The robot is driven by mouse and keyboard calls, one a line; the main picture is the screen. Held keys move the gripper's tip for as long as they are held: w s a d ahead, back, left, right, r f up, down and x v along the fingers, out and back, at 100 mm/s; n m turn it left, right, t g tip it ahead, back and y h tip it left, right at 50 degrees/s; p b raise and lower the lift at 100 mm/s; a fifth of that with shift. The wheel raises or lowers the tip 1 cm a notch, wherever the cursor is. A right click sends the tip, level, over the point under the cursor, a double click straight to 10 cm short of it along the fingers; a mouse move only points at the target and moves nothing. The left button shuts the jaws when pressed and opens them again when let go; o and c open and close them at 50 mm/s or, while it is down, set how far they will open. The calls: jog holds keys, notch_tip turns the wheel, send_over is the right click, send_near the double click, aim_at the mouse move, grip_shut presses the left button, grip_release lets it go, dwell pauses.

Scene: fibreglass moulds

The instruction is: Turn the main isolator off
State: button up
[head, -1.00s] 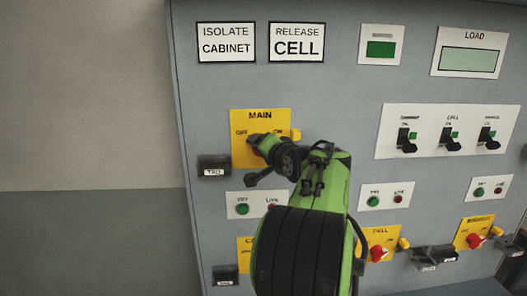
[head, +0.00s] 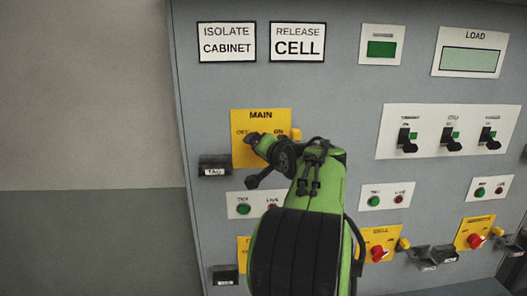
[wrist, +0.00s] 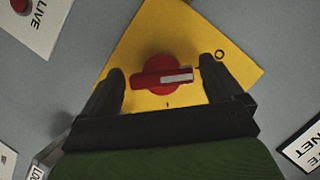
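The main isolator is a red rotary knob (wrist: 150,80) with a white-striped bar handle on a yellow plate (wrist: 135,45). In the wrist view the stripe points right, to the side of the "O" mark; the "I" mark is below the knob. My gripper (wrist: 162,78) is open, one finger beyond each end of the handle, with small gaps showing. In the head view the yellow MAIN plate (head: 262,117) is at the panel's upper left. My gripper (head: 256,142) is in front of it and hides the knob.
A black TAG holder (head: 214,168) sticks out left of the plate. Below is a small plate with a green button (head: 243,209). Black-handled switches (head: 407,140) and other red knobs (head: 475,241) lie to the right.

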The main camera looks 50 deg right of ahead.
jog(key=b+v, duration=0.1)
jog(key=v, duration=1.5)
jog(key=shift+w, duration=0.1)
